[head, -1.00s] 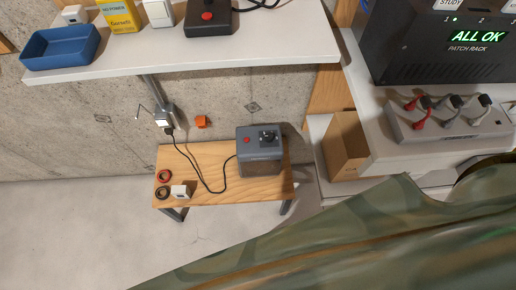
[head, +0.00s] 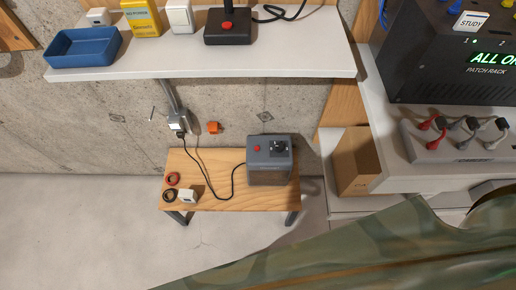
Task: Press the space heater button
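The space heater (head: 269,160) is a dark grey box on a low wooden table (head: 228,200) in the middle of the head view. A red button (head: 257,148) sits on its top at the left. A black knob (head: 279,147) sits to the right of the button. A black cord (head: 208,184) runs from the heater to a wall outlet (head: 176,126). Neither of my grippers shows in the view, so I cannot tell their state.
A white shelf (head: 200,66) above the table holds a blue tray (head: 83,48), a yellow box (head: 141,18) and a black joystick (head: 228,27). A patch rack (head: 440,60) and cardboard box (head: 352,160) stand right. Camouflage cloth (head: 370,250) fills the lower right. Floor at left is clear.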

